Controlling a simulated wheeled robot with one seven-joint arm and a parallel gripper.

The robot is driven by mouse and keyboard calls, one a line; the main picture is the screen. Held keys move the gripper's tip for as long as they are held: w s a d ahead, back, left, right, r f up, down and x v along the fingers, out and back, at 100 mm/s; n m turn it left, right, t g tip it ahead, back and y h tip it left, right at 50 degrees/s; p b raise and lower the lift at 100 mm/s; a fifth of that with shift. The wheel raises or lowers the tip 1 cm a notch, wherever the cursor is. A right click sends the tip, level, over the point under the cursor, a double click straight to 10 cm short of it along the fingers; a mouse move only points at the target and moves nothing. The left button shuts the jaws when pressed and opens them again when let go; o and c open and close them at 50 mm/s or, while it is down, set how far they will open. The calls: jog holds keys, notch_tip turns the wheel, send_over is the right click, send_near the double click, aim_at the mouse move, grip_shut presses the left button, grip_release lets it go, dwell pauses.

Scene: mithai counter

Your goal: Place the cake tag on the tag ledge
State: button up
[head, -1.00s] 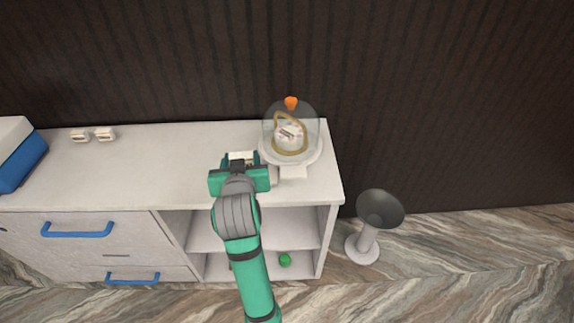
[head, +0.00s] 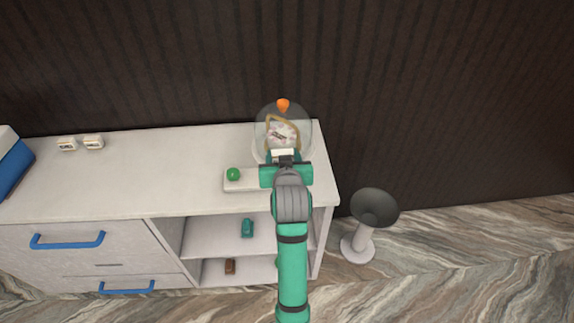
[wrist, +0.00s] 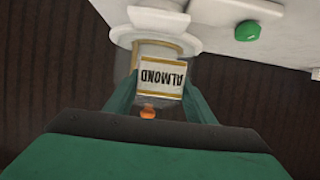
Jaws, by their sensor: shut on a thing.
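The cake tag (wrist: 163,76) is a white card with gold edges and the word ALMOND, upside down in the wrist view. My gripper (wrist: 158,92) is shut on it. In the head view my gripper (head: 285,157) is right in front of the glass-domed cake stand (head: 262,130), with the white tag (head: 283,153) at its tip. In the wrist view, a white block that looks like the tag ledge (wrist: 158,20) juts from the stand's front, apart from the tag in the picture. My gripper hides the ledge in the head view. The height gap cannot be told.
A white board (head: 245,187) with a green knob (head: 233,174) lies left of my gripper. Two small white tags (head: 93,142) stand at the counter's back left. Open shelves (head: 210,236) are below. A grey-topped pedestal (head: 375,208) stands on the floor at right.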

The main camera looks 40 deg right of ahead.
jog(key=shift+d+f, duration=0.45)
jog(key=f, duration=0.3)
jog(key=shift+d+f, duration=0.1)
jog(key=shift+d, duration=0.25)
jog(key=shift+f, duration=0.3)
jog(key=shift+w, duration=0.1)
jog(key=shift+f, duration=0.1)
jog(key=shift+f, duration=0.1)
jog(key=o, duration=1)
jog(key=shift+s, duration=0.2)
jog(key=shift+w, duration=0.1)
